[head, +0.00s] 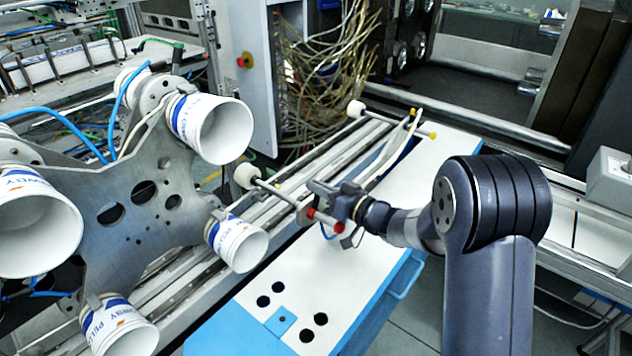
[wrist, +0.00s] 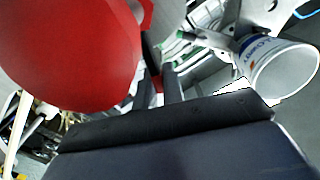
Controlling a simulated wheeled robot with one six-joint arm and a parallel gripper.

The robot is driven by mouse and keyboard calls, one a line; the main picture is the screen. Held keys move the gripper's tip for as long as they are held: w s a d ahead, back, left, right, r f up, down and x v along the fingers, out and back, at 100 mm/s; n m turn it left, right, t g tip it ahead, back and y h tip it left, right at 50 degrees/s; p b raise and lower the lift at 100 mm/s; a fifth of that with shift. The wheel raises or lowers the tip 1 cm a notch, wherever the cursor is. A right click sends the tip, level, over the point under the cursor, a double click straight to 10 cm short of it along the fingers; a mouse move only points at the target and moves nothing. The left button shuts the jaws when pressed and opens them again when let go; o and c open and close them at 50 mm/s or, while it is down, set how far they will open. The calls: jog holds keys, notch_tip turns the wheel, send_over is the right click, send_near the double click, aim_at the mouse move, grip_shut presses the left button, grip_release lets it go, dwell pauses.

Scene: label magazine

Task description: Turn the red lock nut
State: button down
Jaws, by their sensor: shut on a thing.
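The red lock nut (head: 311,213) sits on a grey rod that runs from a white roller (head: 245,175) out to a red end knob (head: 338,227). My gripper (head: 314,202) reaches in from the right, and its jaws are shut at the nut. In the wrist view the red knob (wrist: 70,50) fills the upper left, close to the camera. The fingers (wrist: 158,90) show beyond the dark gripper body, with a small patch of red between them. Most of the nut is hidden there by the knob and fingers.
A metal plate (head: 150,228) carrying several white cups with blue labels stands at the left; one cup (head: 237,243) is near the rod. A second rod (head: 390,122) with yellow parts lies behind. The white tabletop (head: 255,318) has several dark holes and a blue edge.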

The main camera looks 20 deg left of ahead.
jog(key=shift+w+d+f+m+p, duration=0.2)
jog(key=shift+w+m+p, duration=0.2)
jog(key=shift+m, duration=0.3)
jog(key=shift+w+d+f+m+p, duration=0.1)
jog(key=shift+w+f+m+p, duration=0.15)
jog(key=shift+m+p, duration=0.35)
jog(key=c, duration=1.5)
grip_release()
jog(key=b+v, duration=0.2)
jog(key=v, duration=0.8)
jog(key=shift+s+d, duration=0.1)
jog(key=shift+d, duration=0.3)
jog(key=shift+c, duration=0.5)
